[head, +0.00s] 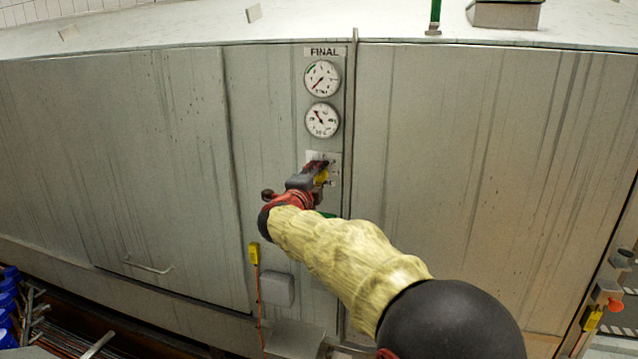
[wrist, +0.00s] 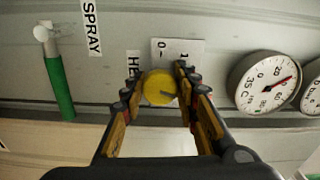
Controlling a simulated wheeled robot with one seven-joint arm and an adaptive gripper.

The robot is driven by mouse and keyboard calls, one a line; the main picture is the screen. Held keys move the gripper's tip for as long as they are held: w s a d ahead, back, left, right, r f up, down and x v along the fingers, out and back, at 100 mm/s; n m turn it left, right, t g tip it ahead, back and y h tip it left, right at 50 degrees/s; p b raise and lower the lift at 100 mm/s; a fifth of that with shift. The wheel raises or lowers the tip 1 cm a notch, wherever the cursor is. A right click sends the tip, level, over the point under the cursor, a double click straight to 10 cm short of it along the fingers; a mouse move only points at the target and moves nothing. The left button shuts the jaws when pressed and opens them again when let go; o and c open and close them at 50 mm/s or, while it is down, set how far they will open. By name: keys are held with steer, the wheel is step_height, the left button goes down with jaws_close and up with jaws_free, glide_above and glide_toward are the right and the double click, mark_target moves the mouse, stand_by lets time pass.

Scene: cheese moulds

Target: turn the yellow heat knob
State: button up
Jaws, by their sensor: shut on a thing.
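The yellow heat knob (wrist: 158,88) sits on a pale scale plate on the steel panel. In the wrist view it lies between the two fingers of my gripper (wrist: 155,85), which is shut on it. A dark mark shows on the knob's face. The plate (wrist: 180,50) carries a 0 and a 1, and part of a label beginning "HE" shows beside it. In the head view the knob (head: 321,177) is partly hidden by my gripper (head: 318,170), which reaches the panel below two dials.
Two round gauges (head: 322,78) (head: 322,120) sit above the knob under a "FINAL" label. A green handle (wrist: 60,88) with a "SPRAY" label is near the knob in the wrist view. A yellow box (head: 254,253) with an orange cable hangs lower left.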

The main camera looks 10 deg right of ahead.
steer(key=shift+f+m+b, duration=0.15)
steer(key=shift+m+b, duration=0.15)
steer(key=shift+m, duration=0.2)
steer(key=o, duration=1.2)
steer(key=shift+c, duration=0.2)
steer(key=v, duration=1.2)
